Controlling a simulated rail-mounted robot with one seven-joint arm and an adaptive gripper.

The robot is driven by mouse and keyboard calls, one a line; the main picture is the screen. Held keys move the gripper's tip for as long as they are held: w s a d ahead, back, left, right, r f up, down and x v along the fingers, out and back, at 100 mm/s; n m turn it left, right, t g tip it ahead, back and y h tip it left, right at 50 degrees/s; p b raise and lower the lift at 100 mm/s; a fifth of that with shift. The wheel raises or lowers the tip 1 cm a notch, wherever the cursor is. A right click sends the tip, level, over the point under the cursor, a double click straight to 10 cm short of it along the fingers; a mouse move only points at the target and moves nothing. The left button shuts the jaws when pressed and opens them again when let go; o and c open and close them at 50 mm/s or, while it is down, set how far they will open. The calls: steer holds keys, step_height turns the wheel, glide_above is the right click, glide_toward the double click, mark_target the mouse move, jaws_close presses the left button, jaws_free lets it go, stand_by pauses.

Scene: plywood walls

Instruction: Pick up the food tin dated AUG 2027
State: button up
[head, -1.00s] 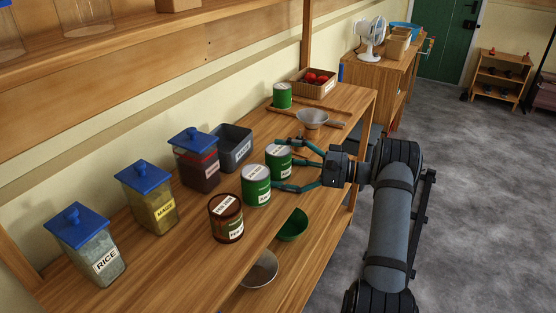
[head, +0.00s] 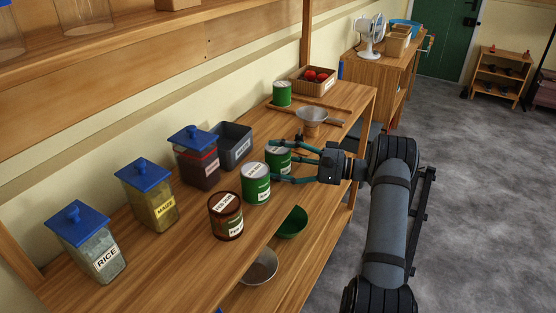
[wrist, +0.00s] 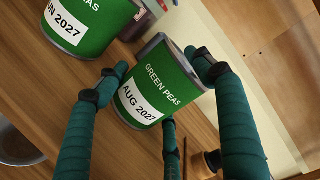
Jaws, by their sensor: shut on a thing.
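The green peas tin labelled AUG 2027 (wrist: 140,102) stands between the fingers of my gripper (wrist: 165,80), which are closed around its sides in the wrist view. In the head view this tin (head: 277,160) is on the wooden counter, partly hidden by the fingers of my gripper (head: 283,162). A second green peas tin (head: 256,184) stands just to its left and nearer. In the wrist view that tin (wrist: 80,22) has a label ending "UN 2027". A brown-red tin (head: 226,216) stands further to the front left; its date is too small to read.
Lidded jars of rice (head: 88,242), maize (head: 149,196) and something dark red (head: 197,158) line the back, with a grey bin (head: 233,147). A metal funnel (head: 312,117), another green tin (head: 282,94) and a basket (head: 316,87) stand beyond. Bowls (head: 291,223) sit on the shelf below.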

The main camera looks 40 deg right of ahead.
steer(key=shift+s+a+f, duration=0.1)
steer(key=shift+f, duration=0.15)
steer(key=c, duration=0.7)
steer(key=shift+c, duration=0.3)
steer(key=shift+r, duration=0.2)
